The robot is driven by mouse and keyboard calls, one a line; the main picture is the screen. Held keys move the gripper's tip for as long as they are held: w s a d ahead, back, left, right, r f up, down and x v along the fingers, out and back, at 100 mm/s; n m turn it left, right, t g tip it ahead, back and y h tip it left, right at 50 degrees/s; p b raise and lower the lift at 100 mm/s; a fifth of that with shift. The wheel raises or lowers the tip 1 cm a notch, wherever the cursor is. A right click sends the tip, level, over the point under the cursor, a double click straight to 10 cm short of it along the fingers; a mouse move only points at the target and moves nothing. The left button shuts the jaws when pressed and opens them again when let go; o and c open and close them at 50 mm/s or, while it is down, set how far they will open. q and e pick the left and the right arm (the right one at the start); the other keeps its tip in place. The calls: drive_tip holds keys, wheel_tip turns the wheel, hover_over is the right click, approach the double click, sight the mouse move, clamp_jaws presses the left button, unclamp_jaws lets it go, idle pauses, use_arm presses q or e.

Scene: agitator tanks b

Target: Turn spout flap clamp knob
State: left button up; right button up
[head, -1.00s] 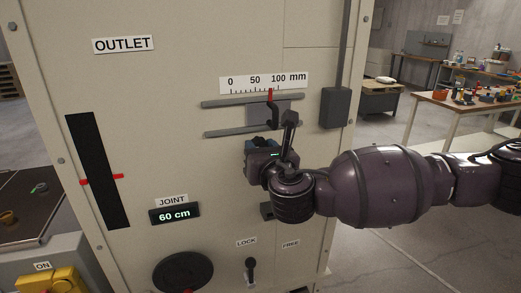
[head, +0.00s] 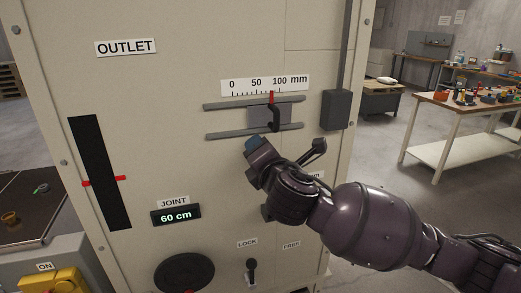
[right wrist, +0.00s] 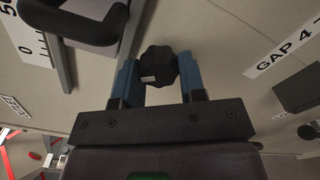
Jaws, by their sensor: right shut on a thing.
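The black lobed clamp knob (right wrist: 158,66) sits between the two blue fingers of my right gripper (head: 252,145) in the right wrist view, and the gripper is shut on it. In the head view the gripper hides the knob, just below the lower rail. Above it, the grey spout flap plate (head: 258,115) with a black handle (head: 275,117) sits between two rails. Its red pointer (head: 271,97) stands between 50 and 100 mm, nearer 100. The handle also shows in the right wrist view (right wrist: 106,30). My left gripper is not in view.
A grey box (head: 336,109) on the panel is to the right of the rails. A lever (head: 251,270) between LOCK and FREE and a round black dial (head: 184,272) are below. A joint display (head: 176,215) reads 60 cm. A cluttered workbench (head: 455,105) stands behind right.

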drive_tip(key=m+p, duration=0.2)
drive_tip(key=m, duration=0.9)
drive_tip(key=shift+r+m, duration=0.1)
drive_tip(key=shift+m, duration=0.2)
drive_tip(key=shift+p, duration=0.3)
drive_tip(key=o, duration=0.9)
drive_tip(key=b+v, duration=0.1)
drive_tip(key=v, duration=0.9)
drive_tip(key=shift+s+d+r, duration=0.1)
drive_tip(key=shift+s, duration=0.3)
drive_tip(key=shift+m, duration=0.3)
